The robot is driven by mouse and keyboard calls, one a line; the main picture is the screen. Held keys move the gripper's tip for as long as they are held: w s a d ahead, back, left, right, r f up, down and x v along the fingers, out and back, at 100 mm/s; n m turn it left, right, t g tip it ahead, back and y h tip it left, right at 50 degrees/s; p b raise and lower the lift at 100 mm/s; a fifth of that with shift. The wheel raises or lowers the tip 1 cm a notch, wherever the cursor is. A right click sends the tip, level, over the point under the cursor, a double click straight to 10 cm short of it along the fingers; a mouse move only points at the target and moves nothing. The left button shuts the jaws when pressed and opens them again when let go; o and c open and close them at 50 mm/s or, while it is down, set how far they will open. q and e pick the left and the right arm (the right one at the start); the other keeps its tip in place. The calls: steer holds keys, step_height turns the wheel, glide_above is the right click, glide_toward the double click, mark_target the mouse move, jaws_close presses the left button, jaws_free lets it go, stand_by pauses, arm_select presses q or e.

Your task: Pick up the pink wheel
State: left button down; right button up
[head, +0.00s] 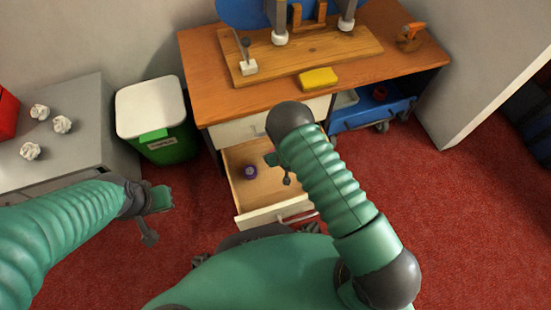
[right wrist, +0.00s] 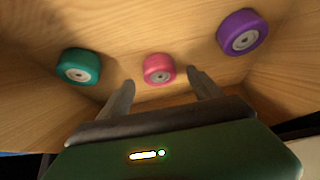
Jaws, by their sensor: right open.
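The pink wheel (right wrist: 159,68) lies in the open wooden drawer (head: 237,188), in the middle of the right wrist view. My right gripper (right wrist: 160,77) is open. Its two fingertips show to the left and right of the pink wheel's near side, and nothing is between them in its grip. I cannot tell whether they touch the wheel. In the head view the pink wheel is not visible, and my right arm covers part of the drawer. My left gripper (head: 158,205) hangs left of the drawer, and its jaw state is unclear.
A purple wheel (right wrist: 242,32) lies right of the pink one, a teal wheel (right wrist: 79,66) left of it. The drawer walls are close around. A green bin (head: 165,140) stands left of the desk (head: 215,75). A blue cart (head: 365,115) is under it.

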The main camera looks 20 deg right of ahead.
steer(key=b+x, duration=0.1)
steer(key=x, duration=0.2)
steer(key=shift+s+f, duration=0.1)
steer(key=c, duration=1.5)
steer(key=shift+o, duration=0.2)
steer(key=shift+r, duration=0.2)
